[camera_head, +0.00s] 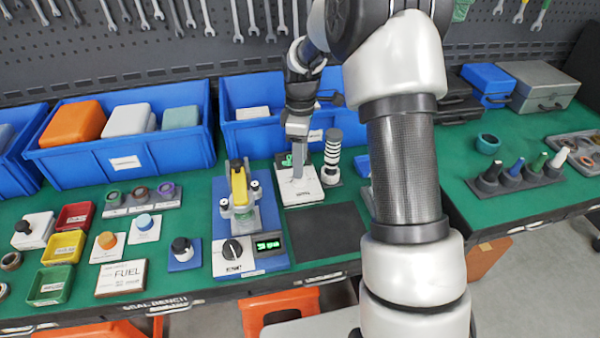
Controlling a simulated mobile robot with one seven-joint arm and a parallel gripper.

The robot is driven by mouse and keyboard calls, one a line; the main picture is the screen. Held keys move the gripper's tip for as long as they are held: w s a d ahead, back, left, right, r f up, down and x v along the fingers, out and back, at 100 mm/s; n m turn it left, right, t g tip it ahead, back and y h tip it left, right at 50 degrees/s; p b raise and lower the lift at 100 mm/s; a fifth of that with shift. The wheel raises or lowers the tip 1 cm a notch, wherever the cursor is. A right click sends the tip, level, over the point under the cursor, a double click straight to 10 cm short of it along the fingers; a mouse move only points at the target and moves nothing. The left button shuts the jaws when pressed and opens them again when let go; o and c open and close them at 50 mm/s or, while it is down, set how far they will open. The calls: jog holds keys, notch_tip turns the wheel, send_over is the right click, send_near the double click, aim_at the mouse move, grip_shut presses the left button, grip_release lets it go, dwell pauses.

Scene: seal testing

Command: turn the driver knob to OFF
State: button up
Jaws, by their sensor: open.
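A black knob (232,248) sits on the white front panel of a blue bench unit (263,262), next to a lit green display (268,243). It carries a pale pointer mark; the lettering under it is too small to read. Another black knob (181,245) stands on a small blue-and-white base to its left. No readable label tells which one is the driver knob. My gripper (297,172) points down over a white scale-like device (301,190), behind and right of the first knob and apart from it. It is open; nothing shows between its fingers.
A yellow-handled clamp (240,187) rises on the blue unit behind the panel. A striped black-and-white stack (333,150) stands close right of my gripper. Blue bins (125,145) line the back. A dark mat (315,233) lies clear right of the unit. My arm hides part of the bench.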

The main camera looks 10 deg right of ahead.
jog(key=shift+s+f, duration=0.1)
jog(key=shift+f, duration=1.95)
jog(key=c, duration=1.1)
jog(key=shift+o, duration=0.2)
jog(key=m, duration=0.3)
jog(key=shift+r+m, duration=0.1)
jog(key=shift+m, duration=0.2)
jog(key=shift+m+p, duration=0.3)
jog(key=shift+m, duration=1.7)
